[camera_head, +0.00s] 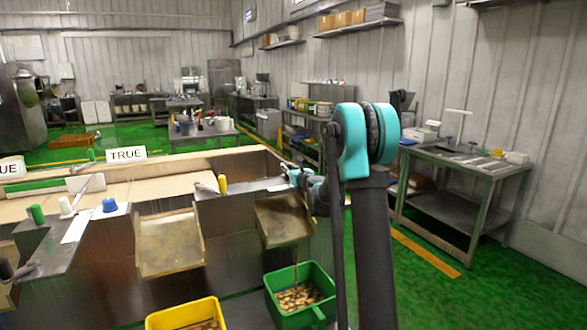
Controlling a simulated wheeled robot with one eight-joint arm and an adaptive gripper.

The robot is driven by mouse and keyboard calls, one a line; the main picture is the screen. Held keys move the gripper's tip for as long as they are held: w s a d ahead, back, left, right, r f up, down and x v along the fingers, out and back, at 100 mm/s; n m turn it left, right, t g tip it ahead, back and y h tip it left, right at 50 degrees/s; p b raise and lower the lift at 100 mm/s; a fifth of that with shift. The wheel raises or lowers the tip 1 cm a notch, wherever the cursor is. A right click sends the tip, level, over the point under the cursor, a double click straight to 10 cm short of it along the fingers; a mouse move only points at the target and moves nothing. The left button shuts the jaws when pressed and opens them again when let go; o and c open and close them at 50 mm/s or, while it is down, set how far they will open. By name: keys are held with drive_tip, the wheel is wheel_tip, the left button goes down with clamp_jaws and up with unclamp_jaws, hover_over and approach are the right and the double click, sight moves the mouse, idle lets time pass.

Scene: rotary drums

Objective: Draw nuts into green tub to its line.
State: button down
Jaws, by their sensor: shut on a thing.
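The green tub (326,308) stands on the lower right below a metal chute (284,222). Tan-brown nuts (298,297) cover its floor inside, and a thin brown streak (295,274) hangs above them, like nuts falling from the chute. I cannot make out the fill line. My gripper (288,174) is at the top of the bench above this chute, small and partly hidden by my own arm. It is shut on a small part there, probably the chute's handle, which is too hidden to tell.
A yellow tub (182,318) with some brown pieces stands left of the green one, under a wider chute (170,244). A yellow handle (222,184), a green knob (37,214) and a blue knob (109,205) stand up from the bench. A side table (464,165) stands right.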

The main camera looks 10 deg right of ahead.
drive_tip(key=shift+s+a, duration=0.25)
drive_tip(key=shift+a, duration=0.4)
drive_tip(key=c, duration=1.3)
unclamp_jaws()
drive_tip(key=shift+d, duration=0.1)
drive_tip(key=v, duration=1.2)
drive_tip(key=shift+c, duration=0.2)
idle(3.3)
